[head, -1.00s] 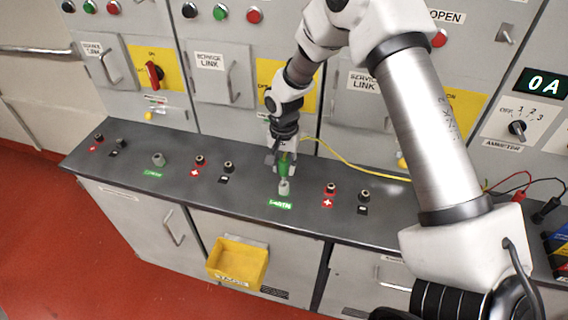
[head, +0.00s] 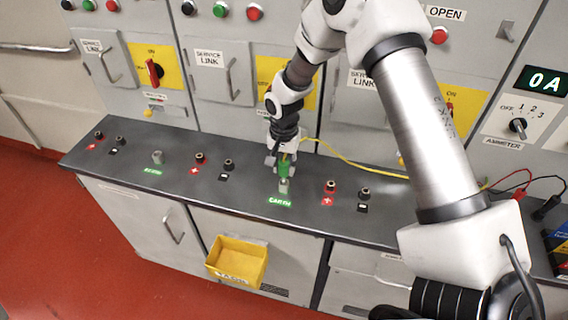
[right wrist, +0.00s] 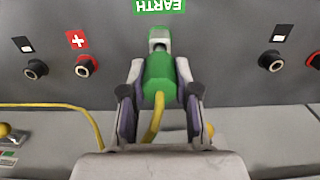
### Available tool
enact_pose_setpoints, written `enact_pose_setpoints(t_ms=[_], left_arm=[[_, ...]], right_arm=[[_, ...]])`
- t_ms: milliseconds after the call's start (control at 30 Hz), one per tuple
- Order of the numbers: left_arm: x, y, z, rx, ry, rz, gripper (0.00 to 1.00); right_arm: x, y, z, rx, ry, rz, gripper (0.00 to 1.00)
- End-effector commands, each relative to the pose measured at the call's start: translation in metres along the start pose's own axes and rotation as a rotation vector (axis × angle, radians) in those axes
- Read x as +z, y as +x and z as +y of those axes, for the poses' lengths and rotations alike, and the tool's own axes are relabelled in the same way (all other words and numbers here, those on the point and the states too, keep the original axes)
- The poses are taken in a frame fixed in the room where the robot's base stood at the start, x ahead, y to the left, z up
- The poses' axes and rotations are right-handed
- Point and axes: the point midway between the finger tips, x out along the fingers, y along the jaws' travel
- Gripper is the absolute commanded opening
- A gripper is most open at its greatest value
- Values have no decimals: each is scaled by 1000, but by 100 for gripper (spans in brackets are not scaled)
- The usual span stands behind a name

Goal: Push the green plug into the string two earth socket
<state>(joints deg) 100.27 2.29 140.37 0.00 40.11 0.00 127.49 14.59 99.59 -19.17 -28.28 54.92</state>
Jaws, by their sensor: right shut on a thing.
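My right gripper (head: 283,163) is shut on the green plug (head: 285,169), above the dark bench top. The right wrist view shows the plug (right wrist: 160,75) between the two fingers of the gripper (right wrist: 159,100), with a yellow cable trailing from its rear. The plug's front end is in line with the grey earth socket (head: 284,186), which has a green EARTH label (head: 280,202) in front of it. The socket (right wrist: 159,40) meets the plug's front in the wrist view; how deep the plug sits cannot be told. My left gripper is not in view.
Another grey earth socket (head: 157,157) stands further left. Red and black terminals (head: 331,187) flank the middle socket. The yellow cable (head: 350,167) runs right along the bench. A yellow bin (head: 237,262) hangs on the bench front. Cabinet panels rise behind.

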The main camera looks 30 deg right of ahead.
Motion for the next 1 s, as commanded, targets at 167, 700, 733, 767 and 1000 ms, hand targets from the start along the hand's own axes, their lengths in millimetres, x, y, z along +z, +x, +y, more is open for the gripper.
enact_pose_setpoints(t_ms=[167,700,733,767,1000], left_arm=[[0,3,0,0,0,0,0],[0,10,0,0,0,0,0],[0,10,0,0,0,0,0],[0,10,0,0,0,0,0],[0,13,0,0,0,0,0]], right_arm=[[0,5,0,0,0,0,0],[0,18,0,0,0,0,0],[0,19,0,0,0,0,0],[0,20,0,0,0,0,0],[0,26,0,0,0,0,0]])
